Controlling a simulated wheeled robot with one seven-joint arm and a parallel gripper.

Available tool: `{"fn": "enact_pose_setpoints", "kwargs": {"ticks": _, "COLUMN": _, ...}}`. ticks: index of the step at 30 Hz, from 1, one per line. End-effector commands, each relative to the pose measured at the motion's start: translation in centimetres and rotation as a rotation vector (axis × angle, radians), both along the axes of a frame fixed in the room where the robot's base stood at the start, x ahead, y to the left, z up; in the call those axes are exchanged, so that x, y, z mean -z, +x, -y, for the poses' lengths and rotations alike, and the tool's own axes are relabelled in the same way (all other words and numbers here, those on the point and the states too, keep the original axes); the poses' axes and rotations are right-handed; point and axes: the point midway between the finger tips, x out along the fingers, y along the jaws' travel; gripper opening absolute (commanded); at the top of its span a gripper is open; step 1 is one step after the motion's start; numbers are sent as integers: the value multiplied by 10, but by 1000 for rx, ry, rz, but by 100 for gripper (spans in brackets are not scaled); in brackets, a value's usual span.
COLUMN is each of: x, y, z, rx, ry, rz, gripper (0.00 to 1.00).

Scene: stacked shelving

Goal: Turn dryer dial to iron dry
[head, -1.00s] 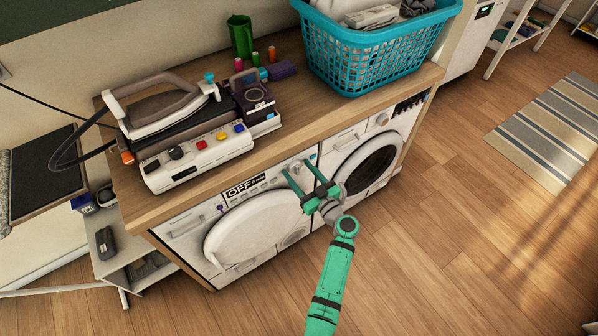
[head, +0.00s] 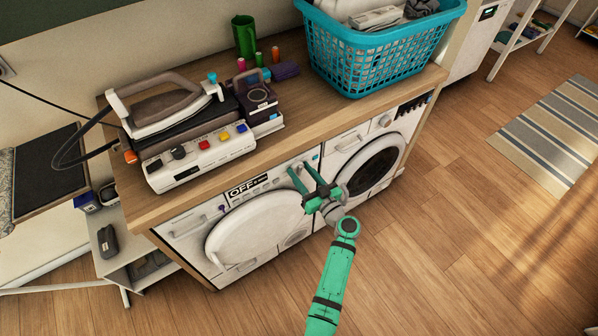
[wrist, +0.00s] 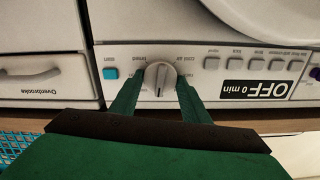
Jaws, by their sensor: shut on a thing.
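The dryer dial (wrist: 160,77) is a round light-grey knob on the white control panel, seen upside down in the wrist view. A dark mark on it points toward the bottom of that picture. My green gripper (wrist: 160,90) is shut on the dial, one finger on each side. Small labels surround the dial; those beside and behind the fingers are hidden or unreadable. The display (wrist: 262,90) reads "OFF 0 min". In the head view, my gripper (head: 303,171) reaches the upper right of the left machine's panel (head: 262,186), where its fingers mostly cover the dial.
A turquoise button (wrist: 110,73) and a row of grey buttons (wrist: 256,62) flank the dial. The white door (head: 255,225) is below the panel. A second machine (head: 375,165) stands to the right. The wooden counter (head: 215,184) above holds an iron and a turquoise basket (head: 375,65).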

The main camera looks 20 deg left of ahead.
Motion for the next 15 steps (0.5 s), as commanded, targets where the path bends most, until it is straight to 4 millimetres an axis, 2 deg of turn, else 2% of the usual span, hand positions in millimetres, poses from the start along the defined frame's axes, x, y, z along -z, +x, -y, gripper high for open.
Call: {"fn": "enact_pose_setpoints", "kwargs": {"ticks": 15, "x": 1, "y": 2, "z": 2, "rx": 3, "ry": 292, "rz": -370, "gripper": 20}}
